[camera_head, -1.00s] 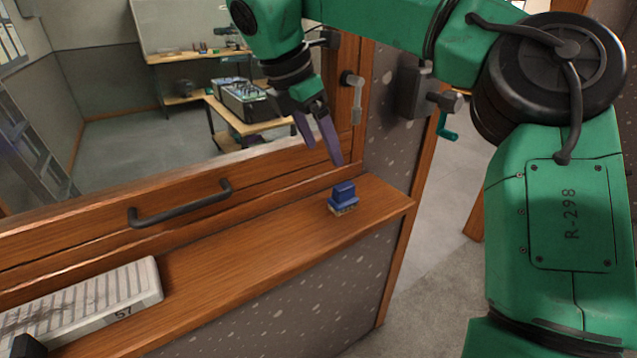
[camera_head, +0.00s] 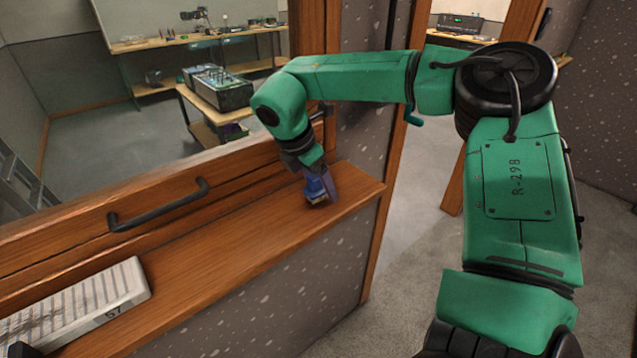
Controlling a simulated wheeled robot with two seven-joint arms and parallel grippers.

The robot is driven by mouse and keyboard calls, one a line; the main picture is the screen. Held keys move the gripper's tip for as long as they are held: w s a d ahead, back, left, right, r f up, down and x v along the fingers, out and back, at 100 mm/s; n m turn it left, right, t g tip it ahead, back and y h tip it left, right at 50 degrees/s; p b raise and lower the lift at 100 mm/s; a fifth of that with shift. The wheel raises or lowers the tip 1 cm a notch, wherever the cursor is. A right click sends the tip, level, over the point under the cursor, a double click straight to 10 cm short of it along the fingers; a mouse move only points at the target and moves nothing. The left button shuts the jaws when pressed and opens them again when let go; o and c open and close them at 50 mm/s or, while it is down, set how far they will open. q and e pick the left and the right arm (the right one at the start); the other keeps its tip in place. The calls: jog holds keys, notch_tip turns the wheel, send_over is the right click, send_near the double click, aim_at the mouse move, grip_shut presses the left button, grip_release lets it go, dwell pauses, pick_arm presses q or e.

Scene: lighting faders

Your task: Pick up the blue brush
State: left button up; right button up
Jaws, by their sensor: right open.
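The blue brush (camera_head: 317,192) stands on the wooden ledge near its right end, with its pale bristles facing down. My right gripper (camera_head: 321,187) has come down over the brush from above. Its purple fingers are open, with one finger showing at the brush's right side. The gripper covers the upper part of the brush, and I cannot tell whether the fingers touch it.
A window frame with a dark handle (camera_head: 158,207) runs behind the ledge. A wooden post borders the ledge's right side.

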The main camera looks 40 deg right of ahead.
jog(key=shift+c, duration=1.2)
jog(key=shift+w+a, duration=0.1)
grip_shut()
pick_arm(q)
jog(key=shift+s+a, duration=0.1)
jog(key=shift+s, duration=0.25)
jog(key=shift+f, duration=0.1)
pick_arm(e)
jog(key=shift+r, duration=0.35)
notch_tip(320, 180, up, 9)
jog(key=b, duration=0.2)
jog(key=shift+b, duration=0.3)
pick_arm(q)
notch_tip(320, 180, down, 2)
jog(key=shift+f, duration=0.2)
pick_arm(e)
jog(key=shift+r, duration=0.15)
